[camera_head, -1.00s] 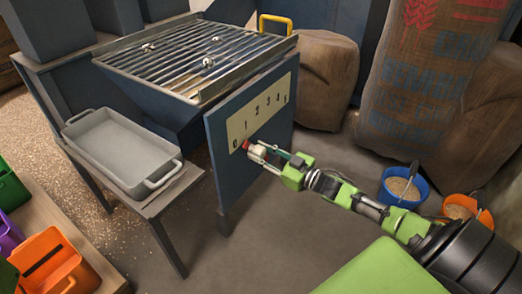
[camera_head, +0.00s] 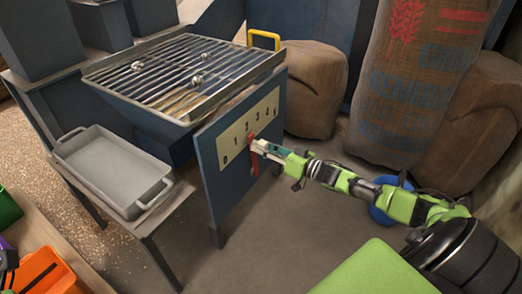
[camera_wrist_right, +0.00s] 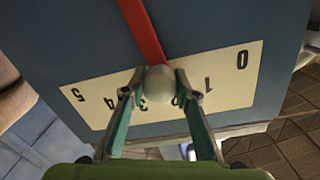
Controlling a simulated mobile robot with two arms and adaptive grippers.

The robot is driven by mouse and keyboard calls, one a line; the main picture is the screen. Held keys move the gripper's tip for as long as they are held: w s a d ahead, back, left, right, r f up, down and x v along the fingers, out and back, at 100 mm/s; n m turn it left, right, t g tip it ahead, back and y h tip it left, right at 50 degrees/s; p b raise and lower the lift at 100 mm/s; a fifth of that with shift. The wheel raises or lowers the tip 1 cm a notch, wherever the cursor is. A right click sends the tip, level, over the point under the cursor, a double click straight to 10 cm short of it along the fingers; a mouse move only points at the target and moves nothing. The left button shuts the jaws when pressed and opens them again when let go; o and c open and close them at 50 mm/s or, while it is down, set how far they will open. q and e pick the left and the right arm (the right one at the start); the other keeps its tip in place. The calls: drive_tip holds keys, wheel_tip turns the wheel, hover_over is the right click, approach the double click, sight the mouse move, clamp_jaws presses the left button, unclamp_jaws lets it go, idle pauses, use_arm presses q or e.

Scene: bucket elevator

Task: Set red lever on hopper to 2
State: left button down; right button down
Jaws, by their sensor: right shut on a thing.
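The red lever (camera_head: 254,145) is on the blue front panel (camera_head: 210,170) of the hopper, with a pale number scale (camera_head: 233,147) running from 0 to 5. In the right wrist view the red lever (camera_wrist_right: 143,30) ends in a pale round knob (camera_wrist_right: 160,80), which covers part of the scale around 2 and 3. My right gripper (camera_head: 257,148) is shut on the knob, with one finger on each side of it in the right wrist view (camera_wrist_right: 160,95). In the head view the lever is just below the 2.
A metal grate (camera_head: 185,70) with several shiny balls tops the hopper, with a yellow handle (camera_head: 264,38) behind. A grey tray (camera_head: 110,170) stands on a side table at left. Sacks (camera_head: 405,90) and a blue bucket (camera_head: 380,215) stand at right. An orange bin (camera_head: 45,272) is lower left.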

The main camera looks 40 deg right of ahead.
drive_tip(key=shift+d, duration=0.15)
drive_tip(key=c, duration=1.6)
unclamp_jaws()
drive_tip(key=shift+s, duration=0.1)
drive_tip(key=shift+s, duration=0.25)
drive_tip(key=v, duration=1.1)
drive_tip(key=shift+d, duration=0.2)
